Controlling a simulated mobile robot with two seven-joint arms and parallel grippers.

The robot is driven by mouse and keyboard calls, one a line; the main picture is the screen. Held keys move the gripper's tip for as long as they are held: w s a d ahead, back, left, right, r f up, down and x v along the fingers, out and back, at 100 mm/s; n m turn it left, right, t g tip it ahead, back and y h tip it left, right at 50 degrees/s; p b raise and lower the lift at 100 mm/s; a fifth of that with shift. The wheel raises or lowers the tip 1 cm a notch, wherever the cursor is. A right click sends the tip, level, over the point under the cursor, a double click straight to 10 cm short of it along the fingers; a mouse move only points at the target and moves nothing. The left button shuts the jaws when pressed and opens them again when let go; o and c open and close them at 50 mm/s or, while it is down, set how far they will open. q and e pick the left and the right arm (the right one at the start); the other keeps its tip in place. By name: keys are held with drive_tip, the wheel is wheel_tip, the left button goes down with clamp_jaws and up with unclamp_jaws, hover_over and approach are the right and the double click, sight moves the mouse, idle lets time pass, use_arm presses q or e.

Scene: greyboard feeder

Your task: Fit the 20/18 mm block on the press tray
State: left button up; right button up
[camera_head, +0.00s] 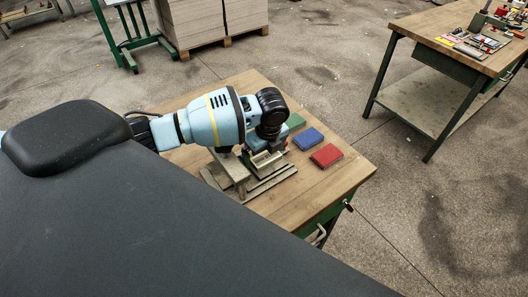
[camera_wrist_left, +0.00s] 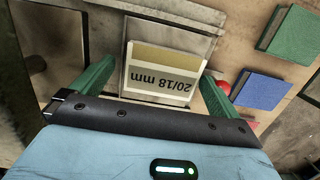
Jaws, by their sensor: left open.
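The block labelled "20/18 mm" (camera_wrist_left: 160,75) shows in the left wrist view, with its label upside down and a tan band along its far edge. It lies at a grey metal plate (camera_wrist_left: 185,28), which looks like the press tray; I cannot tell how it is seated. My left gripper (camera_wrist_left: 156,78) is open, its two green fingers on either side of the block, with a gap visible on the left. In the head view the left gripper (camera_head: 264,153) points down at the metal fixture (camera_head: 268,182) on the wooden table. My right gripper is not in view.
Green (camera_head: 294,121), blue (camera_head: 308,138) and red (camera_head: 326,156) blocks lie in a row right of the fixture. A red knob (camera_wrist_left: 223,87) sits beside the right finger. The table (camera_head: 345,174) is clear at its right corner. A second table (camera_head: 440,28) holds tools.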

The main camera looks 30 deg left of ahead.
sight(267, 159)
use_arm(q)
drive_tip(key=r, duration=0.5)
drive_tip(key=d+r, duration=0.1)
drive_tip(key=r, duration=0.1)
drive_tip(key=shift+s+r, duration=0.25)
drive_tip(key=shift+r, duration=0.15)
drive_tip(key=shift+d+f, duration=0.1)
